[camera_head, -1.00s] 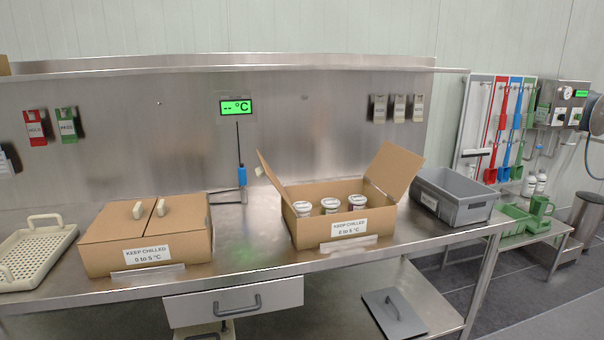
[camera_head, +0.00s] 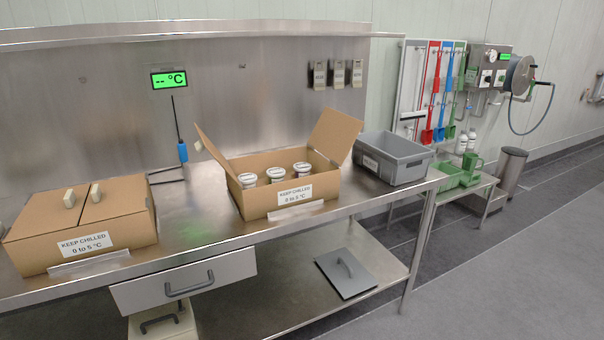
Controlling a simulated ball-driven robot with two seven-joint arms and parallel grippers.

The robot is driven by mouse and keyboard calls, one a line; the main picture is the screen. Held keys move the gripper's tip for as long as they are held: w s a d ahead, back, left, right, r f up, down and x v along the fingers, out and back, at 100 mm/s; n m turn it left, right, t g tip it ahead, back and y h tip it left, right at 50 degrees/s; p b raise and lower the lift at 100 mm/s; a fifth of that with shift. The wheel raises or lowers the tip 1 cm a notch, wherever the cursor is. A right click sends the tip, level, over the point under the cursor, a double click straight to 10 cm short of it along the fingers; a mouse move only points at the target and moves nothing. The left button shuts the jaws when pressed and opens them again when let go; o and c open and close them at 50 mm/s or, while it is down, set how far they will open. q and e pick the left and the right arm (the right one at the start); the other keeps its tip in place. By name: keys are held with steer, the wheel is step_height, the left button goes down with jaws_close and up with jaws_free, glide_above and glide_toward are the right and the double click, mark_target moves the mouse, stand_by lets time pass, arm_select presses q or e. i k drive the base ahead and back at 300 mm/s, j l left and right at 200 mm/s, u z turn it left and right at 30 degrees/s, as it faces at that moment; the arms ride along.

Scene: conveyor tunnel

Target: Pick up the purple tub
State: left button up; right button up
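I see no purple tub in the head view. An open cardboard box (camera_head: 262,203) labelled "KEEP CHILLED 0 to 5 °C" stands on the steel bench. Its side flaps are up. Three small white-lidded tubs (camera_head: 276,175) stand in a row inside it; their colour below the lids is hard to tell. A closed cardboard box (camera_head: 105,225) with the same label stands at the left. Neither of my grippers is in view.
A grey crate (camera_head: 405,167) stands at the right end of the steel bench (camera_head: 200,226). A temperature probe (camera_head: 182,153) hangs behind. A grey lid (camera_head: 345,275) lies on the lower shelf. Green containers (camera_head: 460,175) stand on a side table. Open floor (camera_head: 500,270) lies at right.

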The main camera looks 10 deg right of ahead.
mark_target(301, 169)
steer(key=i+l, duration=0.25)
steer(key=l, duration=0.15)
steer(key=i+l, duration=0.25)
steer(key=l, duration=0.15)
steer(key=i+l, duration=0.25)
steer(key=l, duration=0.1)
